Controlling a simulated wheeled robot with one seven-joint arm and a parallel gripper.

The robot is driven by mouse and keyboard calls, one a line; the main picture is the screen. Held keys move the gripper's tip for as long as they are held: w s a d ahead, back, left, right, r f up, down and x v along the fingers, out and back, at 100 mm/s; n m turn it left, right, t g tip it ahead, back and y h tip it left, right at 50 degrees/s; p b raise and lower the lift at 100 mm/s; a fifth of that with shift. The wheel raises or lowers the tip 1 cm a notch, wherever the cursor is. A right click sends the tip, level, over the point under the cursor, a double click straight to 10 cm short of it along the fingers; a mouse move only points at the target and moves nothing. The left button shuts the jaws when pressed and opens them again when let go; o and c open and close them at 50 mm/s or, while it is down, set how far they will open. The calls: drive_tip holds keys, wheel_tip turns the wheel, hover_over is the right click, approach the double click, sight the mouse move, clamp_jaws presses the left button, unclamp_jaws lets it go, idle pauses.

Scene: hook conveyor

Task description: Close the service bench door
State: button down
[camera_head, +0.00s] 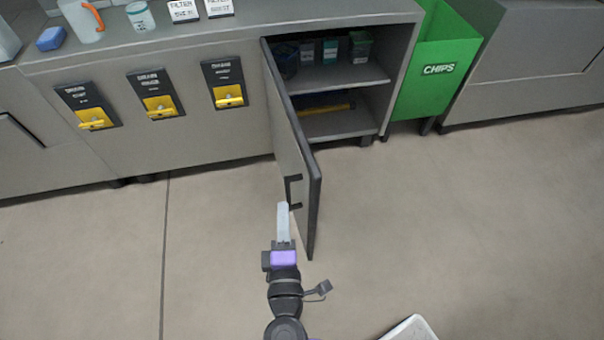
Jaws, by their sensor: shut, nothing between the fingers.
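The service bench (200,58) stands along the back with its door (289,135) swung open toward me. The door is hinged at the left of the opening and its free edge points down the picture. A dark handle (293,190) sits on the door's left-hand face near the free edge. My gripper (283,207) is shut and empty, just left of the door's free end and beside the handle. I cannot tell whether its tip touches the door. The open compartment (330,80) shows two shelves.
Small containers (333,48) stand on the upper shelf and a yellow-handled tool (327,108) lies below. A green chips bin (437,72) stands right of the opening. Yellow switches (160,105) line the bench front. Floor (430,210) right of the door is mostly clear.

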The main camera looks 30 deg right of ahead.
drive_tip(key=w+d+r, duration=0.1)
drive_tip(key=w+d, duration=0.7)
drive_tip(key=shift+r+p, duration=0.15)
drive_tip(key=shift+p, duration=0.3)
drive_tip(key=shift+w, duration=0.1)
